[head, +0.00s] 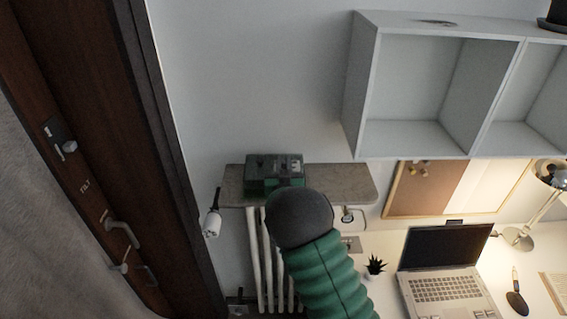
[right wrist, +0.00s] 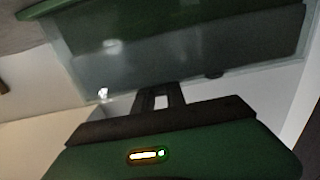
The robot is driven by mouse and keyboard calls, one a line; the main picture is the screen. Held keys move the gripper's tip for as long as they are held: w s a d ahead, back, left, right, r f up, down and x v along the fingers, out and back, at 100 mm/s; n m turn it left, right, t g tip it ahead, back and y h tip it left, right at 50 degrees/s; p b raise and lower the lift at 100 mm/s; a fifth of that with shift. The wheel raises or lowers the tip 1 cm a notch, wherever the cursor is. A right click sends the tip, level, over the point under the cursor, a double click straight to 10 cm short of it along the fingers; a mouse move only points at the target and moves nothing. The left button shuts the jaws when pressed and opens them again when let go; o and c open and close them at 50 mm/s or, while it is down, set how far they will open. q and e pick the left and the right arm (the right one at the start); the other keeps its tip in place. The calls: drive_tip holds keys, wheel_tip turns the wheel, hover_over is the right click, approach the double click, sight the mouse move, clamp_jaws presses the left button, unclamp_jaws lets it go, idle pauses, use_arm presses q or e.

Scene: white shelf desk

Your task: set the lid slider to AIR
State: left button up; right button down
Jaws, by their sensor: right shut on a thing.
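A box with a dark top and a green lower edge (head: 262,168) stands on the shelf board over the radiator in the head view. Small pale marks show on its right side. My right gripper (right wrist: 162,92) reaches up to a dark grey, glossy panel (right wrist: 190,55) with a green edge in the right wrist view. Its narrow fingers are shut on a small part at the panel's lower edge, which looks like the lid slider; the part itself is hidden. The slider's setting and any AIR label cannot be read. My left gripper is out of view.
The grey shelf board (head: 345,183) sits above a white radiator (head: 252,250). A white thermostat knob (head: 212,222) is at left, beside a brown door (head: 110,150). A wall cabinet (head: 360,75) hangs above right.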

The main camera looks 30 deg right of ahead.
sight(294, 167)
idle(0.8)
drive_tip(key=shift+s+d+f+b, duration=0.1)
drive_tip(key=shift+s+d+b, duration=0.25)
drive_tip(key=shift+d+b, duration=0.2)
drive_tip(key=shift+s+d+f+b, duration=0.1)
drive_tip(key=shift+s+d+b, duration=0.3)
drive_tip(key=shift+d, duration=0.25)
drive_tip(key=shift+s+d+r, duration=0.1)
drive_tip(key=shift+d, duration=0.15)
drive_tip(key=shift+r, duration=0.1)
drive_tip(key=c, duration=1.4)
unclamp_jaws()
drive_tip(key=shift+o, duration=0.2)
drive_tip(key=v, duration=0.2)
drive_tip(key=b+v, duration=0.2)
drive_tip(key=v, duration=0.1)
drive_tip(key=shift+s+a+f, duration=0.15)
drive_tip(key=shift+s+f, duration=0.2)
drive_tip(key=b+v, duration=0.2)
drive_tip(key=v, duration=0.9)
drive_tip(key=shift+r+b, duration=0.25)
drive_tip(key=shift+b, duration=0.1)
